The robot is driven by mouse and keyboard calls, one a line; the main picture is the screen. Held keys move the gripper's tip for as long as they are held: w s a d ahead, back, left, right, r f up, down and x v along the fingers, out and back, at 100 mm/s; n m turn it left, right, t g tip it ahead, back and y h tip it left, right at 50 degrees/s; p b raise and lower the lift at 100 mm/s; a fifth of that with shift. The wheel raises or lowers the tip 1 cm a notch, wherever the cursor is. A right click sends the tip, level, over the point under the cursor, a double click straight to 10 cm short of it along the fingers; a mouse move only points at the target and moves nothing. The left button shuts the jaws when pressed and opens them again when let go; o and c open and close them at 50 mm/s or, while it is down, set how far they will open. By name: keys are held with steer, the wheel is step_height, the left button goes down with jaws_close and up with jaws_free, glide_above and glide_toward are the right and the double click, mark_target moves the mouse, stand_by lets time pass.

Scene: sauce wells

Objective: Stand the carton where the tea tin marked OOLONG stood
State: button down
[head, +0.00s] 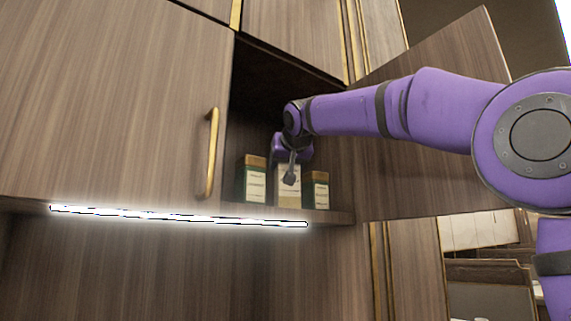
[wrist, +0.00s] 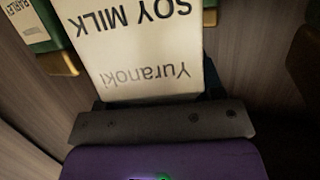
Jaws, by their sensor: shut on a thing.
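The carton (head: 289,192) is cream-coloured and upright in the open cupboard, between two green tins with tan lids. Its face reads SOY MILK and Yuranoki, upside down in the wrist view (wrist: 140,50). My gripper (head: 291,174) is shut on the carton, reaching in from above and in front. The carton's base is about level with the tins' bases; I cannot tell whether it touches the shelf. The tin at left in the wrist view reads BARLEY (wrist: 27,22). No tin marked OOLONG can be made out.
The left tin (head: 255,183) and right tin (head: 317,190) stand close on either side of the carton. The shelf edge (head: 335,216) runs below them. A closed door with a brass handle (head: 208,153) is at left; the open door (head: 440,75) is behind my arm.

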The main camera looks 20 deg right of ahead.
steer(key=shift+c, duration=1.2)
jaws_free()
steer(key=shift+f, duration=0.1)
steer(key=d+v, duration=0.1)
steer(key=v, duration=1.1)
steer(key=shift+a, duration=0.5)
